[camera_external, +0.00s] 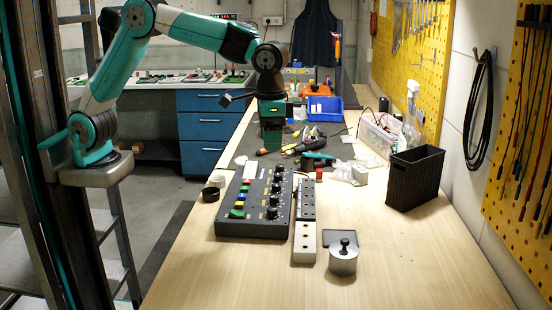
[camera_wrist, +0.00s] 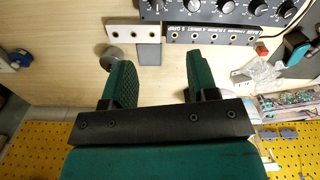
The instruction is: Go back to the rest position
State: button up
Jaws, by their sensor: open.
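My gripper (camera_external: 271,146) hangs pointing down over the far part of the bench, behind the control box, in the external view. In the wrist view its two green fingers (camera_wrist: 160,78) stand wide apart with nothing between them. The arm reaches across from the left, bent at the elbow. The bench top (camera_external: 210,268) lies below.
A dark control box (camera_external: 240,222) with knobs and coloured switches stands mid-bench, beside a socket strip (camera_external: 307,200). A metal cylinder with a knob (camera_external: 343,260) and a black bin (camera_external: 413,178) stand right. Tools (camera_external: 305,145) lie near my gripper. The front bench is clear.

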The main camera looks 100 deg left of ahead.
jog(key=s+a+r+n+y, duration=0.2)
jog(key=s+a+r+n, duration=0.1)
jog(key=s+a, duration=1.2)
jog(key=s+a+f+n+y, duration=0.1)
jog(key=s+a, duration=0.4)
jog(key=s, duration=0.4)
jog(key=s+a+f+n+y, duration=0.1)
jog(key=s+a, duration=0.3)
jog(key=s, duration=0.5)
notch_tip(320, 180, down, 26)
jog(key=b, duration=2.5)
jog(key=shift+a+b, duration=0.2)
jog(key=shift+b, duration=0.2)
